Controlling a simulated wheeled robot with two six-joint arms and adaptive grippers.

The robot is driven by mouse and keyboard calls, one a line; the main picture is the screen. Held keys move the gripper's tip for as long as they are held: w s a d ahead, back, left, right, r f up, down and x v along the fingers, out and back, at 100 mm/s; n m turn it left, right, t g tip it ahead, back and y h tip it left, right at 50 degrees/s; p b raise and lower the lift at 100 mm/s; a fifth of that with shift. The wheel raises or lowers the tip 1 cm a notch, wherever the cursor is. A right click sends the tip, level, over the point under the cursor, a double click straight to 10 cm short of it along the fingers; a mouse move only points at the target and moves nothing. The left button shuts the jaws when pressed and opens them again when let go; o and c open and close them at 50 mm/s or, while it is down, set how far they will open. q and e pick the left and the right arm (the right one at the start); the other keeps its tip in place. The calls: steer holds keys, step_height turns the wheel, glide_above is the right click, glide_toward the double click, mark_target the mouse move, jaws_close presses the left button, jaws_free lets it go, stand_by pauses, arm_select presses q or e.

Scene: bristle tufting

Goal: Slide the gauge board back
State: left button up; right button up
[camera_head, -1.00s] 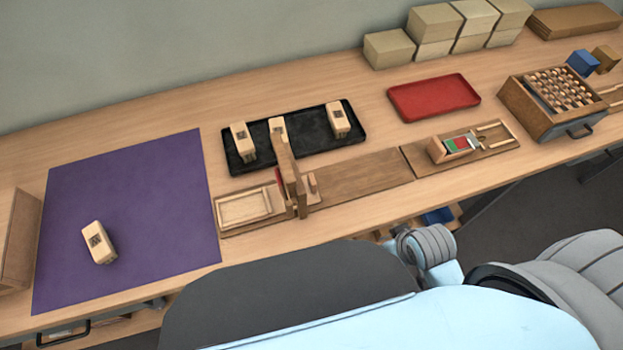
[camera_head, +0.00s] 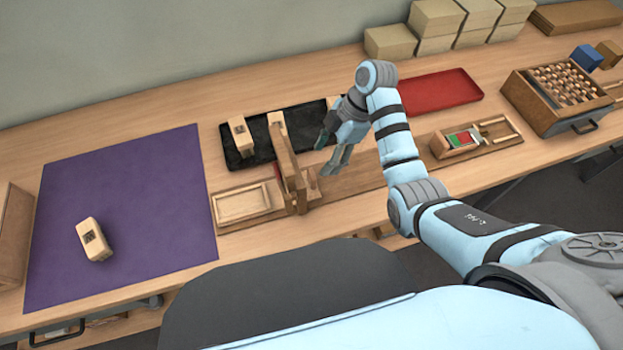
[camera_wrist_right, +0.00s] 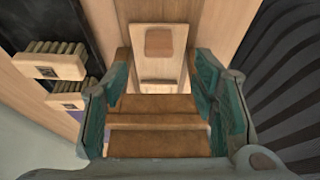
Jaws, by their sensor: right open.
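The gauge board appears to be the upright wooden piece (camera_head: 287,172) standing across the long wooden base board (camera_head: 365,178), right of a shallow light wooden frame (camera_head: 243,203). My right gripper (camera_head: 326,157) is open just right of the upright, pointing down and left towards it. In the right wrist view, the open fingers (camera_wrist_right: 158,118) stand either side of a stepped brown wooden piece (camera_wrist_right: 155,126); I cannot tell whether they touch it. My arm hides part of the base board. My left gripper is not in view.
A black tray (camera_head: 238,164) with pale blocks (camera_head: 241,137) lies behind the base board. A red tray (camera_head: 450,88) is further right. A purple mat (camera_head: 130,190) holds one pale block (camera_head: 94,239). A wooden box of pegs (camera_head: 545,105) stands at right.

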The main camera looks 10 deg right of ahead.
mark_target(314, 174)
steer(key=b+x, duration=0.1)
steer(key=x, duration=0.8)
steer(key=shift+a+f, duration=0.1)
steer(key=shift+f, duration=0.1)
jaws_close()
